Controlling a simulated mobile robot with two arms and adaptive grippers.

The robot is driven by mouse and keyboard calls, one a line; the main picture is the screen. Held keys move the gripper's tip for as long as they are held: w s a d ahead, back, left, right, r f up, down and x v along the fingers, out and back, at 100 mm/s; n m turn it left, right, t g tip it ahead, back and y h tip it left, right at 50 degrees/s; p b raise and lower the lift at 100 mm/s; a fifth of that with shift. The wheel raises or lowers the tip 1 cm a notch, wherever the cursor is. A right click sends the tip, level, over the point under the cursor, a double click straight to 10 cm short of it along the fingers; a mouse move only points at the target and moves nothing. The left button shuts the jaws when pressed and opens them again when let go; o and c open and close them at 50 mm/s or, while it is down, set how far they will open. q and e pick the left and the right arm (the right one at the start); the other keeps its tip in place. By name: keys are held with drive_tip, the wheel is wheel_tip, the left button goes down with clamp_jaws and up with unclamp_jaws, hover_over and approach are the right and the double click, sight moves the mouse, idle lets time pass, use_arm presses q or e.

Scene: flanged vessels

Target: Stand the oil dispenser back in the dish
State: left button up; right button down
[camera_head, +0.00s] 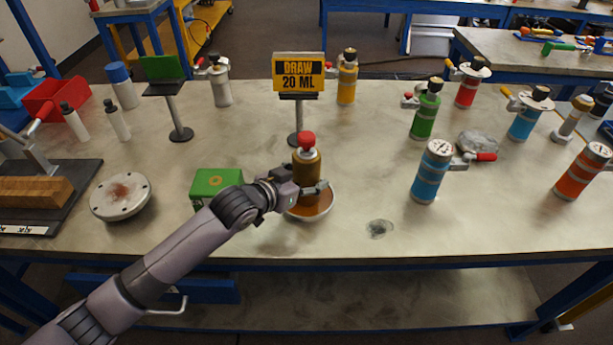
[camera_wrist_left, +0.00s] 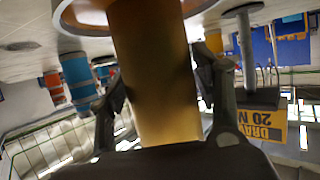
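The oil dispenser (camera_head: 306,172) is a golden-brown cylinder with a red knob on top. It is upright over the shallow brown dish (camera_head: 326,207) near the table's front edge. Whether its base rests on the dish floor is hidden. My left gripper (camera_head: 312,190) reaches in from the left, with its fingers around the dispenser's body. In the left wrist view, which is upside down, the golden body (camera_wrist_left: 153,75) fills the space between the two fingers, which lie close against its sides. The dish rim (camera_wrist_left: 75,20) shows at the top there. My right gripper is not in view.
A green box (camera_head: 215,183) stands left of the dish, and a white flanged disc (camera_head: 120,197) lies farther left. A yellow "DRAW 20 ML" sign (camera_head: 298,72) stands behind. A blue vessel (camera_head: 431,172) and several other vessels stand to the right. The front table area right of the dish is mostly clear.

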use_arm(q)
drive_tip(key=shift+o, duration=0.9)
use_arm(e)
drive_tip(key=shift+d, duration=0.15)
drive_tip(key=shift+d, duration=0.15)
use_arm(q)
drive_tip(key=shift+r, duration=0.25)
drive_tip(key=v, duration=1.2)
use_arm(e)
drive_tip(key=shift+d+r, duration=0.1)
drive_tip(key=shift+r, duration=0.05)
use_arm(q)
drive_tip(key=shift+f, duration=0.15)
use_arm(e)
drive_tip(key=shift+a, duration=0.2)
